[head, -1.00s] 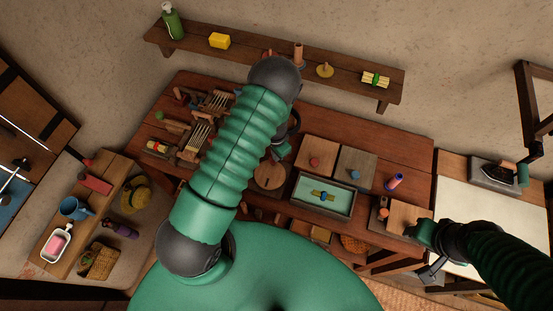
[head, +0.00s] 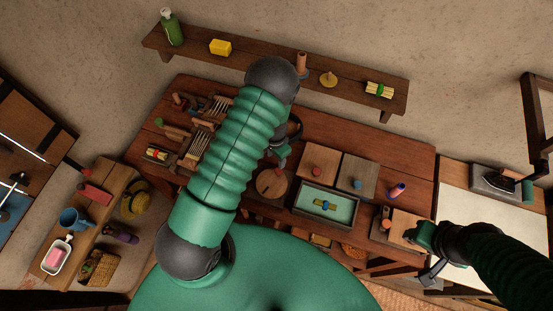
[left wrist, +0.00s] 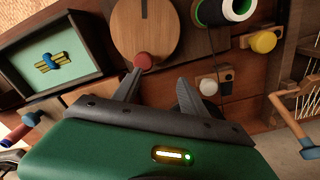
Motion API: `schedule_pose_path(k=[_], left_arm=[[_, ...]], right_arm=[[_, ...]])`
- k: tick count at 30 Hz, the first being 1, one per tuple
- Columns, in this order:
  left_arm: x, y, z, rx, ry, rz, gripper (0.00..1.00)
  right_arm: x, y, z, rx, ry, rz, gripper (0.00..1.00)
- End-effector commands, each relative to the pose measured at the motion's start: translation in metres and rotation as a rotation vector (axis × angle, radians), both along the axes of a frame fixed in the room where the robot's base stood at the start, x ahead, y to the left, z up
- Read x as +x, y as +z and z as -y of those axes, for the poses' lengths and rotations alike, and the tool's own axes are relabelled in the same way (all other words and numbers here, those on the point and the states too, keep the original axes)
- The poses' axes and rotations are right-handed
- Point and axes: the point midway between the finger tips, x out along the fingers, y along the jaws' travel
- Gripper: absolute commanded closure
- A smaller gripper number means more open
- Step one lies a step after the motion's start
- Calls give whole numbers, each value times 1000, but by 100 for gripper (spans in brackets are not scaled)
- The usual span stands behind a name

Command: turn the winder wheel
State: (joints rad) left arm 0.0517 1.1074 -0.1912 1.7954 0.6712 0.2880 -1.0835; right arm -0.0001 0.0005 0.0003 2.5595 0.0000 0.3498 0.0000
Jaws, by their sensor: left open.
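The winder wheel (left wrist: 145,28), a round light-wood disc with a dark slot mark, shows at the top of the left wrist view. A red knob (left wrist: 144,61) sits on its rim. The other finger is apart to the right. My right gripper (head: 425,236) is over the bench's right end; its jaws are unclear.
A tray with pale green inside (head: 325,204) is right of the wheel. Wooden squares with a red and a blue knob (head: 322,160) lie behind it. In the wrist view, a green-and-white ring (left wrist: 222,9) and a yellow knob (left wrist: 263,42) are close by. A wall shelf (head: 270,57) runs behind.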

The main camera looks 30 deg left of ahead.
Motion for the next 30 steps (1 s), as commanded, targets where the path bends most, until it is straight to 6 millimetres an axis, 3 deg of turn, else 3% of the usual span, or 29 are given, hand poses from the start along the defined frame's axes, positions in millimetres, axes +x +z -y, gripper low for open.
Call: schedule_pose_path(k=[6,30], left_arm=[[-1,27,5,3,-1,4,50],[2,94,2,1,-2,4,50]], right_arm=[[0,18,0,0,0,0,50],[1,66,0,0,0,0,50]])
